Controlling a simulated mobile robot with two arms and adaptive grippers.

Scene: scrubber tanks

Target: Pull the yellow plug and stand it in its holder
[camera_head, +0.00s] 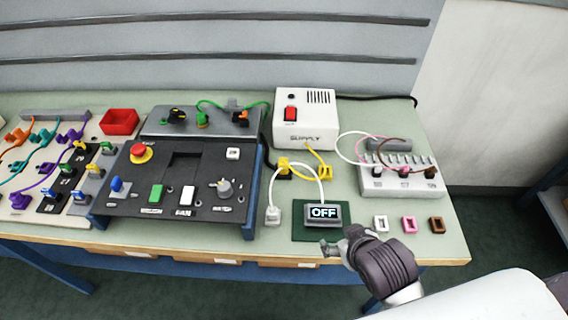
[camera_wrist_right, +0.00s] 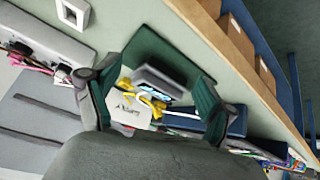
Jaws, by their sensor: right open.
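My right gripper (camera_head: 339,240) is open and empty above the front edge of the table, just in front of the display unit. In the right wrist view its two fingers (camera_wrist_right: 158,72) are spread wide, with the display and yellow parts beyond them. A yellow plug-like piece (camera_head: 284,168) sits on a black part in front of the white supply box. A second yellow piece (camera_head: 325,172), frame-like, lies to its right, with a yellow cable close by. Which is the plug and which its holder is too small to tell. Yellow parts (camera_wrist_right: 155,106) also show in the wrist view. My left gripper is out of view.
The display (camera_head: 323,212) reading OFF stands on a green mat, with a white plug (camera_head: 273,214) to its left. White (camera_head: 380,223), pink (camera_head: 409,225) and brown (camera_head: 436,225) holders stand at right. The supply box (camera_head: 305,118) and terminal block (camera_head: 400,182) stand behind.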

